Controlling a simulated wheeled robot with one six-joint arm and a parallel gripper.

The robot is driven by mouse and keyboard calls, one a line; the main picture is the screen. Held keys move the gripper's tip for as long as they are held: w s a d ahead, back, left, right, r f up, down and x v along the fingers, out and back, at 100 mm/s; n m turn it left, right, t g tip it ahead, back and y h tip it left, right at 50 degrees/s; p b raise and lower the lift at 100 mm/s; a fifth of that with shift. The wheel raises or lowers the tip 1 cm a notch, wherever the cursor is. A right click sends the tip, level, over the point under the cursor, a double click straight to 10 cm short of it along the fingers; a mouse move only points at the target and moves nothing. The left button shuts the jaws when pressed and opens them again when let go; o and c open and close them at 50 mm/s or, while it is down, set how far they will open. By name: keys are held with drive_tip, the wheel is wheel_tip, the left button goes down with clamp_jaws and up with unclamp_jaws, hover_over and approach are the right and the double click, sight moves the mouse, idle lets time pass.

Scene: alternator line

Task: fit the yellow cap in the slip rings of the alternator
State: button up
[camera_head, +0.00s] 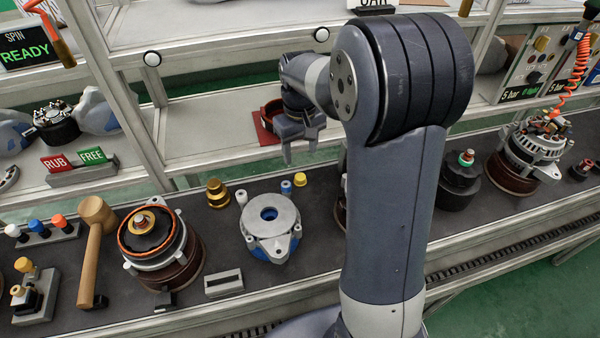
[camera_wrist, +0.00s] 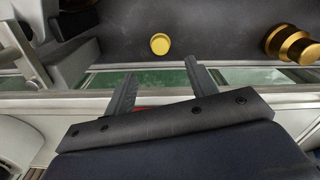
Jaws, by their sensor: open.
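The small yellow cap (camera_head: 300,180) stands on the dark bench beside a blue cap (camera_head: 286,187). In the wrist view the yellow cap (camera_wrist: 159,44) lies just beyond my fingertips, roughly centred between them. My gripper (camera_head: 300,151) is open and empty, behind and above the cap in the head view; its two spread fingers show in the wrist view (camera_wrist: 161,72). An alternator assembly (camera_head: 160,262) with an orange-copper ring and a central shaft stands at the left. Its slip rings are too small to make out surely.
A brass stepped part (camera_head: 217,192) and a grey alternator housing (camera_head: 270,228) stand left of the cap. A metal frame post (camera_head: 130,100) and shelf rise behind the bench. My arm hides part of the bench's middle.

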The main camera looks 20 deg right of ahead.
sight(301, 176)
drive_tip(key=f, duration=0.8)
drive_tip(key=shift+s+f, duration=0.2)
drive_tip(key=shift+c, duration=0.5)
drive_tip(key=c, duration=0.9)
